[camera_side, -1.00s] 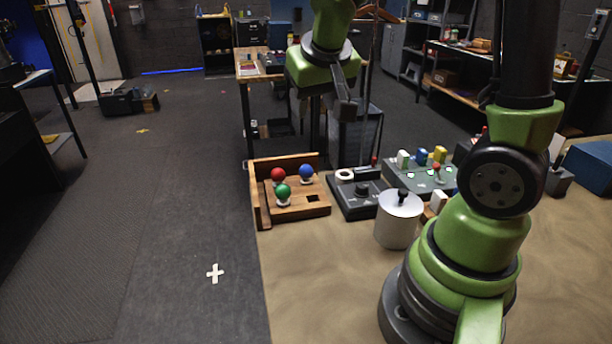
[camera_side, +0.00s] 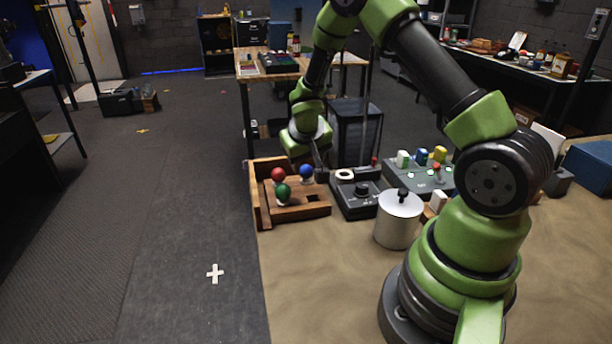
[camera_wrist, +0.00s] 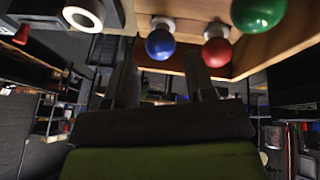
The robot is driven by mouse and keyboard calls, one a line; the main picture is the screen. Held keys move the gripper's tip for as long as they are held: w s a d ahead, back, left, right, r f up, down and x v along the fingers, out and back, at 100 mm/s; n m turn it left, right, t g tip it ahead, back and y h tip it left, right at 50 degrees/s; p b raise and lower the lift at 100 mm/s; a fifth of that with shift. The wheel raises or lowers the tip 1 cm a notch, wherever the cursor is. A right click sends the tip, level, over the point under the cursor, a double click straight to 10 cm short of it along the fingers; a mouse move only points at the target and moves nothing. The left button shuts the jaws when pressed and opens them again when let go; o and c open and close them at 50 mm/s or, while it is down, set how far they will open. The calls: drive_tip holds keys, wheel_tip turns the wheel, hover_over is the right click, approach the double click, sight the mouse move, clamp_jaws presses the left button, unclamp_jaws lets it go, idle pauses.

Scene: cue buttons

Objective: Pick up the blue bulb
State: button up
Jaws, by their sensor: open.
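The blue bulb (camera_side: 306,172) stands in the wooden tray (camera_side: 318,206), at the back right of the red bulb (camera_side: 278,174) and the green bulb (camera_side: 283,192). In the wrist view the blue bulb (camera_wrist: 160,45) is beyond my gripper's fingers, between them in the picture, with the red bulb (camera_wrist: 216,52) and green bulb (camera_wrist: 258,14) to its right. My gripper (camera_side: 320,168) is open and empty, close beside the blue bulb in the side view. Whether a finger touches it cannot be told.
A dark box with a knob (camera_side: 362,194) and a white ring (camera_side: 344,175) stands right of the tray. A silver lidded canister (camera_side: 398,222) is in front of it. A grey panel with coloured switches (camera_side: 420,175) lies further right.

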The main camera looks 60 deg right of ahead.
sight(306, 167)
drive_tip(key=x, duration=0.4)
drive_tip(key=shift+w+d+f, duration=0.15)
drive_tip(key=shift+f, duration=0.05)
drive_tip(key=c, duration=0.7)
wheel_tip(306, 167, up, 10)
drive_tip(key=shift+r, duration=0.1)
idle(0.4)
